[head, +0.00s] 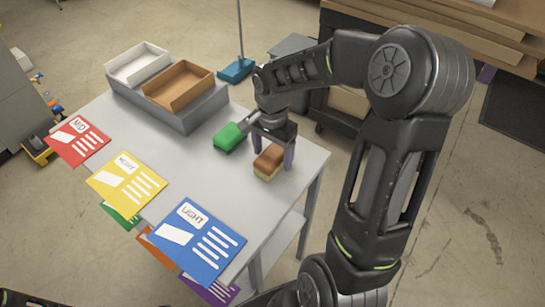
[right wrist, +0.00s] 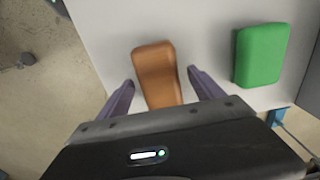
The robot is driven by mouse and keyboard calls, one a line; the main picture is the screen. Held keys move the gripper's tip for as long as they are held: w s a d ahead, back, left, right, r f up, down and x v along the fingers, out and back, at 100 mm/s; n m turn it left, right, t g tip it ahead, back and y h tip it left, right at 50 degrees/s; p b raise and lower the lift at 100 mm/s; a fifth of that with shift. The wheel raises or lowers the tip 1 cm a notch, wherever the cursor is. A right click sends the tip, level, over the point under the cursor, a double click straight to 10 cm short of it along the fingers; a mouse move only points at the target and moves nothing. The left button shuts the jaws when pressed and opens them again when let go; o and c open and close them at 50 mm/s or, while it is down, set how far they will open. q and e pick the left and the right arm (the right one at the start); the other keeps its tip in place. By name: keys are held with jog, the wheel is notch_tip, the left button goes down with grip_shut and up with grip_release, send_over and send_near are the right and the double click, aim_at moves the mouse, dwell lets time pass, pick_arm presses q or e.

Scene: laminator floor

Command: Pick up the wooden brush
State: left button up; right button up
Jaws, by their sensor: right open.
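The wooden brush (head: 268,162) is a brown block with a paler, yellowish lower part. It lies on the grey table near the right edge. In the right wrist view the brush (right wrist: 156,73) shows its brown top between the two purple fingers. My right gripper (head: 272,155) is open, pointing down, with one finger on either side of the brush. In the right wrist view the gripper (right wrist: 161,80) shows gaps between the fingers and the brush. Whether the fingertips reach down beside its lower part is hard to tell. My left gripper is not in view.
A green block (head: 228,137) lies on the table close to the gripper. A white tray (head: 137,63) and a brown tray (head: 180,86) sit on a grey stand at the back. Red (head: 78,142), yellow (head: 126,183) and blue (head: 197,241) cards line the left side.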

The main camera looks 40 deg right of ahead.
notch_tip(320, 180, down, 2)
jog(key=shift+c, duration=0.6)
grip_shut()
dwell(0.7)
